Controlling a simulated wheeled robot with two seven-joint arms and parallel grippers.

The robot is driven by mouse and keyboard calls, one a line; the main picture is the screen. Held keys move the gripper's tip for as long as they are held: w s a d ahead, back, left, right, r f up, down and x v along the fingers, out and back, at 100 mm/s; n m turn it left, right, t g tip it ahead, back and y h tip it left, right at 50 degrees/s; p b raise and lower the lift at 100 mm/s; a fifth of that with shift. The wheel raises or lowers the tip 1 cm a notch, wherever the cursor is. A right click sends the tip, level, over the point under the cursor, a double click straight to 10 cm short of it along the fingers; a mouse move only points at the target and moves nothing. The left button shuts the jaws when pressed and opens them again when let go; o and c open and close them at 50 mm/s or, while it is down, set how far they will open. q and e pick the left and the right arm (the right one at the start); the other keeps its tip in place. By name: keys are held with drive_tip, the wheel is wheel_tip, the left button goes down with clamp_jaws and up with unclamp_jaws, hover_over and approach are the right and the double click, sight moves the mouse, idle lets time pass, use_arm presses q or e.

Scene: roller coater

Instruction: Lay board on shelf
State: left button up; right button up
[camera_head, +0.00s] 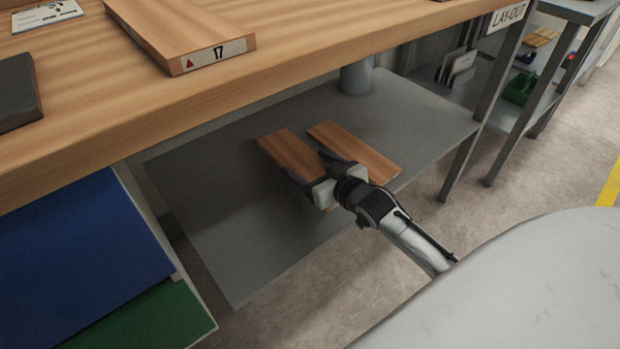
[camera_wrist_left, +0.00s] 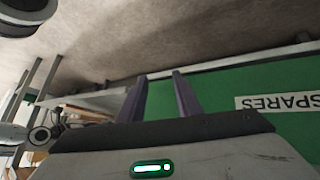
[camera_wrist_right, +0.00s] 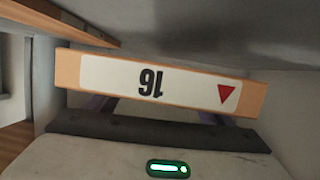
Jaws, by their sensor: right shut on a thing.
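My right gripper (camera_head: 315,168) reaches in under the bench top and is shut on a wooden board (camera_head: 287,152). In the right wrist view the held board's end (camera_wrist_right: 160,83) carries a white label reading 16 and a red triangle, upside down. A second wooden board (camera_head: 362,150) lies just right of it on the grey lower shelf (camera_head: 220,235). I cannot tell whether the held board touches the shelf. My left gripper (camera_wrist_left: 160,78) shows only in the left wrist view, open and empty, in front of a green panel marked SPARES (camera_wrist_left: 230,85).
The wooden bench top (camera_head: 290,60) overhangs the shelf and carries a board labelled 17 (camera_head: 190,35). A blue panel (camera_head: 75,240) and a green panel (camera_head: 150,320) stand at lower left. A steel bench leg (camera_head: 475,135) stands at right. The shelf's front left is clear.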

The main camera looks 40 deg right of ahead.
drive_tip(key=shift+f, duration=0.75)
wheel_tip(320, 180, down, 3)
drive_tip(key=shift+f+b, duration=0.15)
drive_tip(key=shift+b, duration=0.95)
drive_tip(key=shift+f, duration=0.1)
drive_tip(key=o, duration=1.6)
use_arm(q)
drive_tip(key=shift+w+d+r+t+h, duration=0.25)
drive_tip(key=shift+d+r, duration=0.15)
drive_tip(key=shift+r, duration=0.1)
drive_tip(key=shift+w+d+r+t+h, duration=0.1)
drive_tip(key=shift+d+r+t+h, duration=0.2)
drive_tip(key=shift+r, duration=0.2)
